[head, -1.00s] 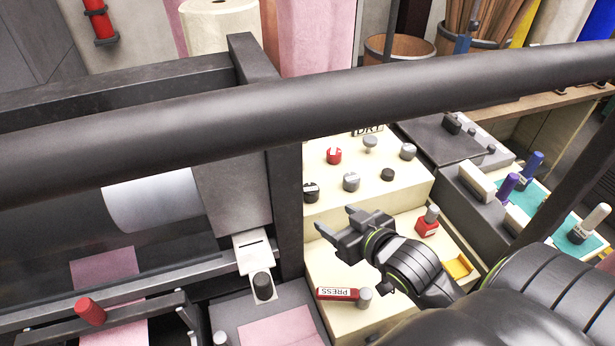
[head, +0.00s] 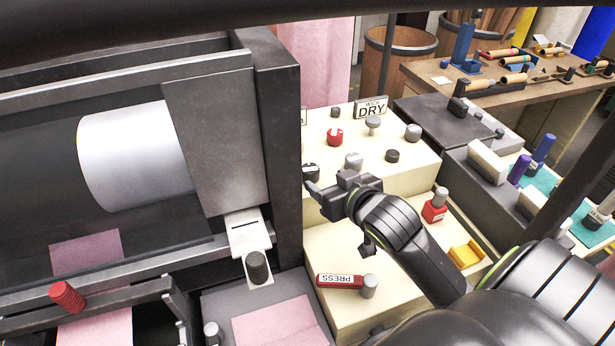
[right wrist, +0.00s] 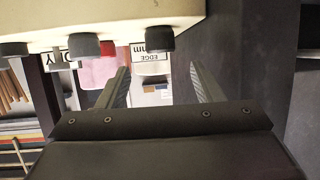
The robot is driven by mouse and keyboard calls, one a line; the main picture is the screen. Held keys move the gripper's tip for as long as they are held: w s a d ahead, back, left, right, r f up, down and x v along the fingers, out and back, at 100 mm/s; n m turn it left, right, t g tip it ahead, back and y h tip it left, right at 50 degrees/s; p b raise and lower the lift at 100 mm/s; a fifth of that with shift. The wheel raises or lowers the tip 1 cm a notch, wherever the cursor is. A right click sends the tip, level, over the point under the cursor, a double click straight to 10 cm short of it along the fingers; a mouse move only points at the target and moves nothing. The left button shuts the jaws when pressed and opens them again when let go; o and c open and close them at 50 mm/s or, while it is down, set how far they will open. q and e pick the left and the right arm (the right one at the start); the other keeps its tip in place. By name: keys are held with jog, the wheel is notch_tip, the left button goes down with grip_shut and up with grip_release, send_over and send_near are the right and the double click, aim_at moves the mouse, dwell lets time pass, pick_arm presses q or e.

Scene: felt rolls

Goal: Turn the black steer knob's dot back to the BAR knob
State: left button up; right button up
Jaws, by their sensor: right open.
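A black knob (head: 311,171) sits at the left edge of the cream console's upper panel, close to the dark machine post. Another black knob (head: 392,156) is farther right, and a third (head: 257,267) is on a white bracket on the machine. I cannot read which is the steer knob or BAR knob, and no dot shows clearly. My right gripper (head: 325,187) is just in front of the left-edge knob, open and empty. In the right wrist view, a black knob (right wrist: 159,38) hangs at the panel edge, above and between the spread fingers (right wrist: 162,88). My left gripper is out of view.
A red knob (head: 335,137) and grey knobs (head: 353,161) share the panel, with a DRY sign (head: 371,107) behind. A dark post (head: 275,150) stands close left of my gripper. A red PRESS lever (head: 340,281) and red block (head: 434,211) lie lower on the console.

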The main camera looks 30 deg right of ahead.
aim_at(313, 171)
jog(key=x, duration=1.1)
jog(key=shift+s, duration=0.1)
jog(key=shift+c, duration=0.4)
jog(key=c, duration=0.9)
jog(key=shift+r+n+y+p, duration=0.3)
jog(key=shift+y+p, duration=0.1)
jog(key=shift+p, duration=0.7)
jog(key=shift+a+f+n+y+p, duration=0.15)
jog(key=shift+n+y+p, duration=0.25)
jog(key=shift+y, duration=0.1)
jog(key=shift+f, duration=0.1)
